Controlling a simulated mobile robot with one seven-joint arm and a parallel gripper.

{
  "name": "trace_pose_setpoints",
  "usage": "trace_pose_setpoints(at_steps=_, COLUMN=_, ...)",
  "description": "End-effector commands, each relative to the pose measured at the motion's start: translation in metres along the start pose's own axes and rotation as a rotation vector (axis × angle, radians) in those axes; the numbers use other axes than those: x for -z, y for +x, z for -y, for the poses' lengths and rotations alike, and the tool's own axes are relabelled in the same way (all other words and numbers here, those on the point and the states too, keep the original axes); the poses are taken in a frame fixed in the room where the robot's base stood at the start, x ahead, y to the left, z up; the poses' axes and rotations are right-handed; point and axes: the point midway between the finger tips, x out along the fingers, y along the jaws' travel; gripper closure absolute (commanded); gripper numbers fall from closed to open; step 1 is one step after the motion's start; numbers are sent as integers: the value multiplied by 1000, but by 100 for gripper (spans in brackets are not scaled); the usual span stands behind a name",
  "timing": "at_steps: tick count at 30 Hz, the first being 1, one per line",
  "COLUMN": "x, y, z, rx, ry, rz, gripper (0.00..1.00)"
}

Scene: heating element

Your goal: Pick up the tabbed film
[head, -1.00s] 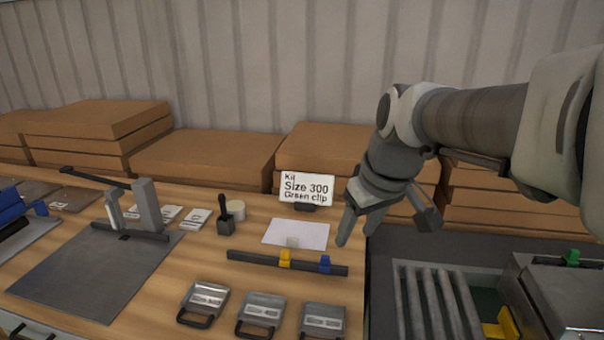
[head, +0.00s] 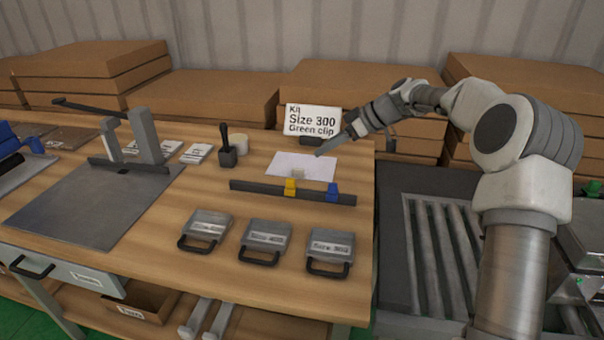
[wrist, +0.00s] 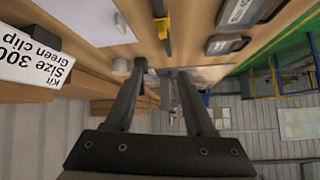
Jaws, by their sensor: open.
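The tabbed film (head: 310,162) is a pale, thin sheet lying flat on the wooden bench, with a small greyish tab (head: 298,174) at its front edge.
A sign (head: 312,120) reading "Kit Size 300 Green clip" stands behind the film. A dark bar (head: 255,187) with a yellow clip (head: 290,187) and a blue clip (head: 332,192) lies in front. Handled plates (head: 265,240) are nearer. A roller conveyor (head: 440,250) is right.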

Motion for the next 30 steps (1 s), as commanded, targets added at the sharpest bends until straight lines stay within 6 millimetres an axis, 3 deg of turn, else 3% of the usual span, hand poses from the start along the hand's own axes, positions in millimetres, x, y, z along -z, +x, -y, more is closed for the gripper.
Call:
trace_pose_setpoints(at_steps=1, x=-14, y=11, z=-16, rx=5, ry=-8, rz=-42, gripper=45)
trace_pose_setpoints(at_steps=6, x=-39, y=26, z=-56, rx=-1, ry=-58, rz=-171, gripper=45)
trace_pose_setpoints(at_steps=12, x=-60, y=32, z=-84, rx=-22, ry=-91, rz=-265, gripper=45)
trace_pose_setpoints(at_steps=19, x=-61, y=49, z=-91, rx=-30, ry=-103, rz=-289, gripper=45)
trace_pose_setpoints(at_steps=30, x=-39, y=126, z=-92, rx=-29, ry=-103, rz=-287, gripper=45)
